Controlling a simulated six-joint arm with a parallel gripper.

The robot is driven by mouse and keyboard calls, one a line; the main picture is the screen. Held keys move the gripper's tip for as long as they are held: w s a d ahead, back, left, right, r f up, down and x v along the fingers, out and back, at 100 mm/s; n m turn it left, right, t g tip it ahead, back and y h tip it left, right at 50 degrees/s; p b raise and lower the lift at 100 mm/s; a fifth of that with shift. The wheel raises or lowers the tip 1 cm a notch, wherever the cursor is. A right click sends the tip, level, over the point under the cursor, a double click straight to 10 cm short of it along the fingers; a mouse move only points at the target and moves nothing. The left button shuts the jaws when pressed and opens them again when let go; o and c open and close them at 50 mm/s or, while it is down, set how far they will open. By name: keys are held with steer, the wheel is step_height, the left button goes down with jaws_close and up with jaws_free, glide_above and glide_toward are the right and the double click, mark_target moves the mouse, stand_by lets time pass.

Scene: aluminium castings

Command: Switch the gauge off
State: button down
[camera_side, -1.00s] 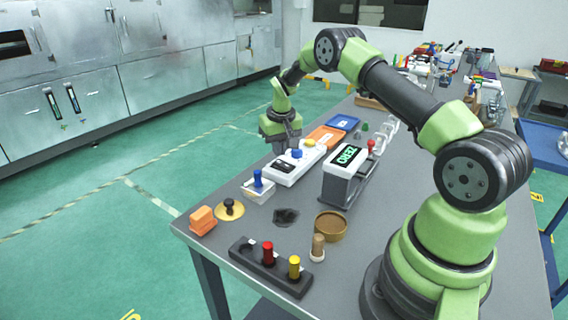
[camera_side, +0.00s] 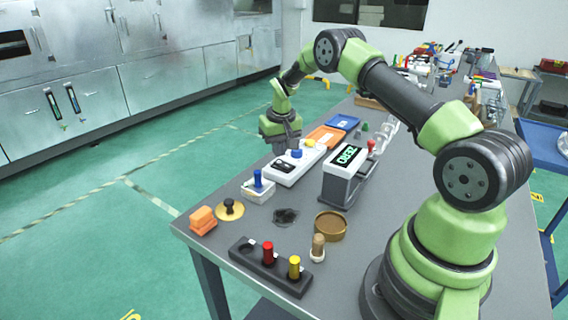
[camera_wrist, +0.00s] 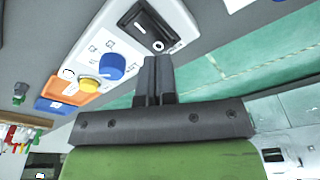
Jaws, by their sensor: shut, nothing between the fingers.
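The white control box (camera_side: 275,175) lies on the bench, with a black rocker switch (camera_side: 283,165), a blue knob (camera_side: 296,154) and a yellow button (camera_side: 310,143). The wrist view shows the rocker switch (camera_wrist: 145,27) with I and O marks, and the blue knob (camera_wrist: 112,66) left of my fingers. My gripper (camera_wrist: 158,62) is shut and empty, its tips close to the O end of the rocker; I cannot tell if they touch. In the side view my gripper (camera_side: 281,148) is over the box's far side. The gauge (camera_side: 340,188) shows lit green characters on its display (camera_side: 348,157).
Orange (camera_side: 325,137) and blue (camera_side: 343,122) trays lie behind the box. A blue-handled part (camera_side: 258,182), a brass disc (camera_side: 229,210) and a round brown dish (camera_side: 331,226) stand nearer. A black rack (camera_side: 270,268) holds red and yellow pegs at the front.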

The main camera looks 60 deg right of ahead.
steer(key=shift+f, duration=1.1)
stand_by(0.3)
steer(key=shift+r, duration=3.55)
steer(key=shift+r, duration=0.1)
step_height(320, 180, up, 10)
steer(key=t, duration=0.1)
glide_above(279, 162)
steer(key=s+a, duration=0.1)
steer(key=a, duration=0.5)
steer(key=s+a+r+n+t, duration=0.1)
steer(key=s+a+r+t, duration=0.1)
steer(key=s+a+r, duration=0.5)
steer(key=s+a+r+t+y, duration=0.1)
steer(key=s+a, duration=0.3)
steer(key=s, duration=0.5)
steer(key=s+a+r+n+t+y, duration=0.1)
steer(key=s+a+r, duration=0.1)
steer(key=s+a, duration=0.3)
steer(key=s, duration=0.3)
steer(key=shift+s+t+y, duration=0.3)
steer(key=shift+s+y, duration=0.1)
